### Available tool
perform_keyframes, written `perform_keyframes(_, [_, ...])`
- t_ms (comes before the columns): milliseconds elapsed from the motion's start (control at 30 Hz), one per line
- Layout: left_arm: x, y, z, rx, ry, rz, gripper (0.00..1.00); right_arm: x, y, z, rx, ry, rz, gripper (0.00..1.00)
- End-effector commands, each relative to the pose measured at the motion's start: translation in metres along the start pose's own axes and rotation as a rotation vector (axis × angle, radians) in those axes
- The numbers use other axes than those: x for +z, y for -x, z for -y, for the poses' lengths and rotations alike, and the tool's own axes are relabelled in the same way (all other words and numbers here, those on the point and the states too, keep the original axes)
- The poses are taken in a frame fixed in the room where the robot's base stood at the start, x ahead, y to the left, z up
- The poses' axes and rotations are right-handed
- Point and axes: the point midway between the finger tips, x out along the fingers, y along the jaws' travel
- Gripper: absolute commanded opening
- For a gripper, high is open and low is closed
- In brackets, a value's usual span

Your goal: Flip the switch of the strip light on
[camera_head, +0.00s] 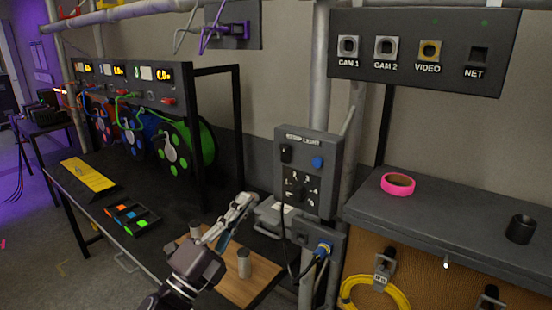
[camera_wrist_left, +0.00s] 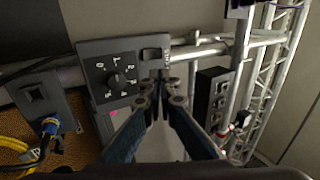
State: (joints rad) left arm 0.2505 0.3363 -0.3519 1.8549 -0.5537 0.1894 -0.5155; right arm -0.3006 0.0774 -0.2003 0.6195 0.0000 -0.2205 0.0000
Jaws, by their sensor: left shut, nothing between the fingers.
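The dark grey strip light box (camera_head: 330,147) is mounted on a pole right of centre in the head view. It carries a black switch (camera_head: 286,153) at upper left, a blue round button (camera_head: 318,162) and a numbered dial (camera_head: 298,188). The wrist view shows the box turned sideways, with the dial (camera_wrist_left: 118,80) and the switch (camera_wrist_left: 152,55) near the fingertips. My left gripper (camera_head: 245,202) is shut and empty, left of the box and apart from it in the head view. In the wrist view its tips (camera_wrist_left: 160,86) partly cover the box's edge. I cannot tell the switch's position.
Below the box is a socket unit with a blue plug (camera_head: 324,250). A wooden board (camera_head: 262,278) with metal cylinders lies under my left arm. A shelf (camera_head: 455,210) at right holds pink tape (camera_head: 398,184). Cable reels (camera_head: 172,150) stand behind at left.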

Motion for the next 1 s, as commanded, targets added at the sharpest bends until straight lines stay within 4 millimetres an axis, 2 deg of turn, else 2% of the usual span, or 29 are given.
perform_keyframes(167, [0.000,-0.020,0.004,-0.002,0.001,0.000,0.00,0.000,0.011,-0.003,0.004,0.002,0.001,0.40])
perform_keyframes(600, [0.000,-0.111,0.004,-0.001,0.003,0.001,0.00,-0.003,0.048,-0.004,0.004,0.002,0.001,0.40])
perform_keyframes(800, [0.000,-0.133,0.002,0.000,0.003,0.001,0.00,-0.004,0.057,-0.004,0.004,0.002,0.000,0.40])
perform_keyframes(1000, [0.000,-0.139,0.000,0.000,0.002,0.001,0.00,-0.005,0.059,-0.004,0.004,0.001,0.000,0.40])
